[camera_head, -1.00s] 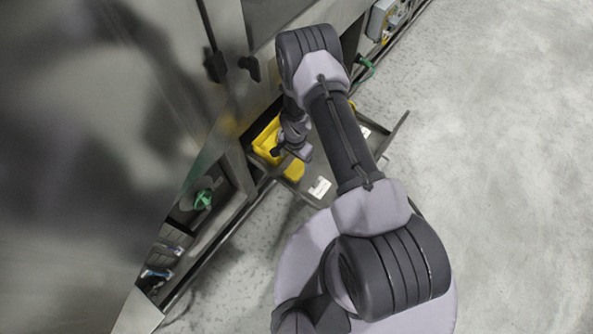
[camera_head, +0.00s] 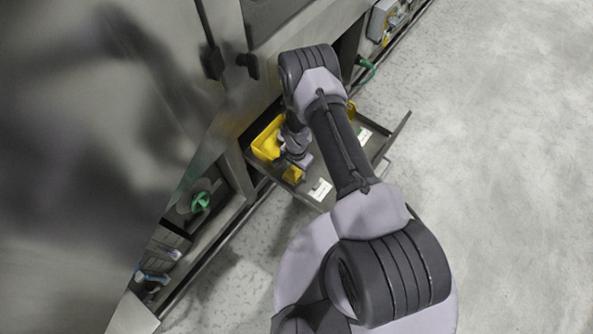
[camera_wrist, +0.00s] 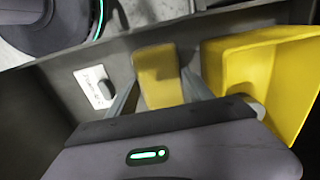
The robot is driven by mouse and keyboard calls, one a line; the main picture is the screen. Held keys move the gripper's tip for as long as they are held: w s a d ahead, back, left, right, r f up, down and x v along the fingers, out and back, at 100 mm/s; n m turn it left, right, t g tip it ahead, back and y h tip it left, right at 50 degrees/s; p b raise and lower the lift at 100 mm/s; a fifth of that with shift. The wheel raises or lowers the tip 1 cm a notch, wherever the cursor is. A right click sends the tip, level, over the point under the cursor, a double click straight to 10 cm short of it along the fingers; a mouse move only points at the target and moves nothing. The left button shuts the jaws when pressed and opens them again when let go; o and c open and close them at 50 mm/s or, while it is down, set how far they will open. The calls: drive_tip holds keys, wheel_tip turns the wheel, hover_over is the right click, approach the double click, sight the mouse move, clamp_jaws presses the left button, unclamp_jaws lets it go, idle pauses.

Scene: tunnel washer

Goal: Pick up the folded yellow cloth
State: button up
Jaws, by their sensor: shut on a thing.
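The folded yellow cloth (camera_wrist: 158,75) stands between the two fingers of my gripper (camera_wrist: 158,92) in the wrist view, inside a grey pull-out drawer. My gripper is shut on it, with a finger at each side. In the head view the cloth (camera_head: 293,174) shows as a small yellow patch below my gripper (camera_head: 297,164), partly hidden by it. I cannot tell whether the cloth still touches the drawer floor.
A yellow bin (camera_wrist: 262,70) stands in the drawer just right of the cloth in the wrist view. White labels (camera_wrist: 95,87) lie on the drawer floor (camera_wrist: 65,70). The drawer walls surround my gripper. Green valve handles (camera_head: 201,202) are on the machine at left; open floor lies at right.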

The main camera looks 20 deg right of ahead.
sight(297, 171)
drive_tip(key=shift+s+r+p, duration=0.15)
drive_tip(key=shift+r+p, duration=0.45)
drive_tip(key=shift+r, duration=0.4)
drive_tip(key=shift+s+r+p, duration=0.1)
drive_tip(key=shift+r+p, duration=0.5)
drive_tip(key=shift+r, duration=0.4)
drive_tip(key=s+p, duration=0.1)
drive_tip(key=s, duration=0.4)
drive_tip(key=s+p, duration=0.1)
drive_tip(key=s, duration=0.4)
drive_tip(key=s+r+p, duration=0.1)
drive_tip(key=s+p, duration=0.1)
drive_tip(key=s, duration=0.3)
drive_tip(key=shift+s, duration=0.25)
